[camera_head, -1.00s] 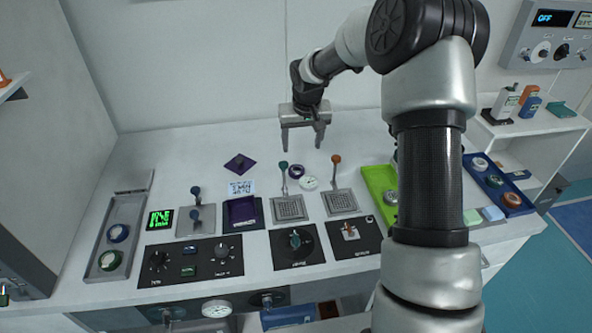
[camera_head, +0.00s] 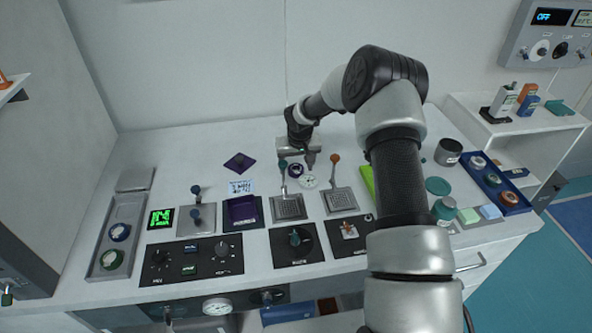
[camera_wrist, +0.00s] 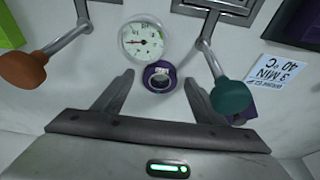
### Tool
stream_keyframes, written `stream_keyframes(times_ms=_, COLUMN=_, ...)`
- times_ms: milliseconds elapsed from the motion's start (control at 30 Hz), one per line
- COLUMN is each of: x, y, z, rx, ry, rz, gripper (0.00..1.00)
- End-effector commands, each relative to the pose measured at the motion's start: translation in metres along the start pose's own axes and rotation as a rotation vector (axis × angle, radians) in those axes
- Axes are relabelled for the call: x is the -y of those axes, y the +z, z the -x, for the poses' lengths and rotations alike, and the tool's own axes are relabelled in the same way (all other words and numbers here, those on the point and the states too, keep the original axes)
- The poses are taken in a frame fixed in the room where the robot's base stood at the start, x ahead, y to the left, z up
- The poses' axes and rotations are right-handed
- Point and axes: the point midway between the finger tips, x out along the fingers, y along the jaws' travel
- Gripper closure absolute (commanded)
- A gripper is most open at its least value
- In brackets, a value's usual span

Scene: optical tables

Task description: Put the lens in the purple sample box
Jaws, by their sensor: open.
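The lens (camera_head: 296,171), a small ring in a dark purple mount, lies on the white table beside the round white dial. In the wrist view the lens (camera_wrist: 158,78) sits between the tips of my open gripper (camera_wrist: 160,82), with a gap on each side. In the head view my gripper (camera_head: 297,161) is just behind and above the lens and holds nothing. The purple sample box (camera_head: 242,210) stands open to the left of the square plates. A purple lid with a knob (camera_head: 239,162) lies flat behind it.
A teal-knobbed lever (camera_wrist: 232,97) and an orange-knobbed lever (camera_wrist: 22,70) flank the gripper. The white dial (camera_wrist: 143,41) nearly touches the lens. A label card (camera_head: 241,187) lies between box and lid. Control panels line the front. The back left table is clear.

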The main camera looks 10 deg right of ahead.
Motion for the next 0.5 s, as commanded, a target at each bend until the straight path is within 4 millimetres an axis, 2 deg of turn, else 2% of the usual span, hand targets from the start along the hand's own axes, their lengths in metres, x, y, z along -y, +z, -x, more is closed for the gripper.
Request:
stream_keyframes(times_ms=200, x=0.0003, y=-0.0002, z=-0.001, rx=-0.001, ry=0.0, rz=0.0, gripper=0.35)
stream_keyframes(times_ms=267, x=0.0003, y=-0.0002, z=-0.0009, rx=-0.001, ry=0.0, rz=0.001, gripper=0.44)
stream_keyframes(times_ms=500, x=0.0002, y=-0.0004, z=-0.0005, rx=-0.001, ry=0.0, rz=0.001, gripper=0.84)
